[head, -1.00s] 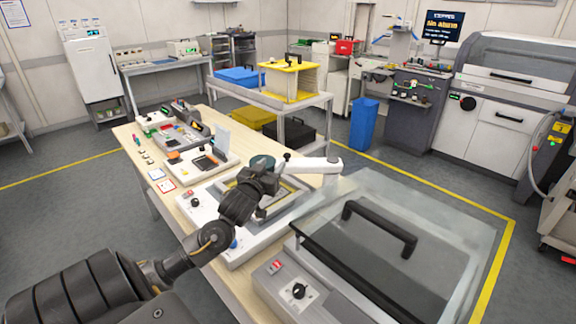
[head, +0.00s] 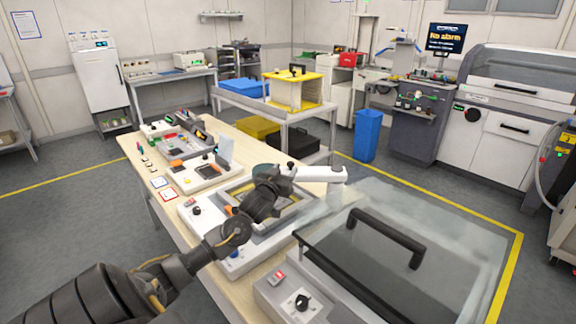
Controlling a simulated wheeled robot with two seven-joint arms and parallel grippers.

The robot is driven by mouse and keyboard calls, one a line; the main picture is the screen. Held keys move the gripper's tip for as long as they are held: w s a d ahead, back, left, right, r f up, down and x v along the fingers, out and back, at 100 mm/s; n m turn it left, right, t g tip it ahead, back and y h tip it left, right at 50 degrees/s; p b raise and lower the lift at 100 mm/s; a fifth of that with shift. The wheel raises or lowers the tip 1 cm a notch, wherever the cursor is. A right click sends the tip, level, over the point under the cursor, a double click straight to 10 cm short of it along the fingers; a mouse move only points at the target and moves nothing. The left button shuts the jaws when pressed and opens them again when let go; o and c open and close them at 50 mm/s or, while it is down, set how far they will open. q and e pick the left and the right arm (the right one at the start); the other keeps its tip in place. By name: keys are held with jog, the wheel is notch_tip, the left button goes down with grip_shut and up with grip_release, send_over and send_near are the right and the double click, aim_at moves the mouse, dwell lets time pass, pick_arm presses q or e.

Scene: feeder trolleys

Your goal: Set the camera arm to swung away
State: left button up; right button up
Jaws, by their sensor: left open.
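The camera arm (head: 320,174) is a white bar on a post at its right end. It reaches left over a white bench unit with a framed opening (head: 233,262). A small black knob (head: 291,166) stands up near its left part, and a dark round piece (head: 262,169) shows behind my gripper. My left gripper (head: 281,178) is open at the left part of the camera arm, close to the knob. Its fingers overlap the arm, so I cannot tell whether they touch it. My right gripper is not in view.
A clear-lidded machine with a black handle (head: 385,235) stands at the front right. More bench units (head: 203,172) lie on the wooden table at the back left. A blue bin (head: 368,135) and a trolley with a yellow-topped box (head: 300,92) stand behind.

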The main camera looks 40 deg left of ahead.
aim_at(289, 164)
pick_arm(q)
jog(key=shift+x, duration=1.65)
grip_shut()
